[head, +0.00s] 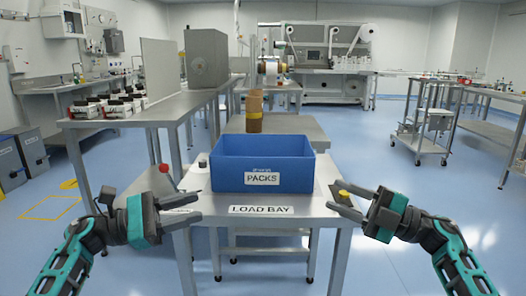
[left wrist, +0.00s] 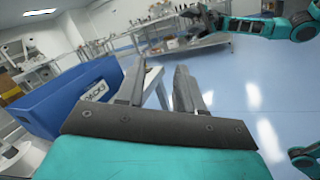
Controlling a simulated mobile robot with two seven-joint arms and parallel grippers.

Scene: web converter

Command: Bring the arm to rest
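My left gripper (head: 192,207) is at the lower left in the head view, in front of the load bay table's left corner. Its two fingers are apart with nothing between them; they also show apart in the left wrist view (left wrist: 166,80). My right gripper (head: 342,199) is at the lower right, over or in front of the table's right corner. Its fingers look apart, and I see nothing held. A blue bin (head: 262,167) labelled PACKS stands between and beyond the two grippers. It also shows at the left of the left wrist view (left wrist: 75,100).
The bin sits on a metal table (head: 255,225) labelled LOAD BAY. A small yellow item (head: 344,193) shows beside my right fingers. A red knob (head: 164,168) is near the table's left side. A brown cylinder (head: 254,112) stands behind the bin. Open floor lies right.

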